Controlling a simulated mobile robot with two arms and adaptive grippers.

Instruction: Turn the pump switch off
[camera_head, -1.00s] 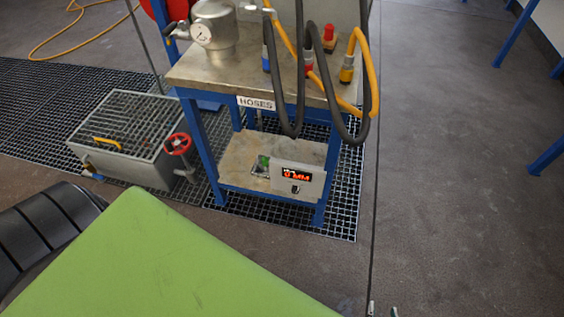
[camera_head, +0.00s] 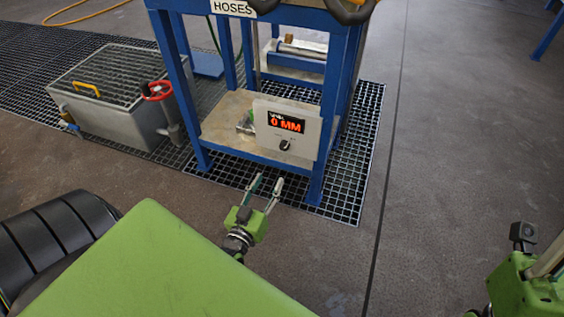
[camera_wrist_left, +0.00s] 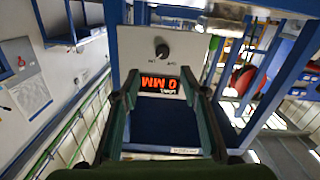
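The pump switch (camera_head: 285,144) is a small black knob on the front of a white control box (camera_head: 308,136). The box stands on the lower shelf of a blue stand, and its red display (camera_head: 286,123) reads 0 MM. In the left wrist view the knob (camera_wrist_left: 162,51) and the display (camera_wrist_left: 159,84) appear upside down, framed between my fingers. My left gripper (camera_head: 266,184) is open and empty, below and in front of the box, apart from the knob. My right arm shows at the lower right edge; its fingers are out of view.
The blue stand (camera_head: 177,68) has legs around the box and a HOSES label (camera_head: 233,8) above, with dark hoses hanging there. Open floor (camera_head: 450,150) lies to the right.

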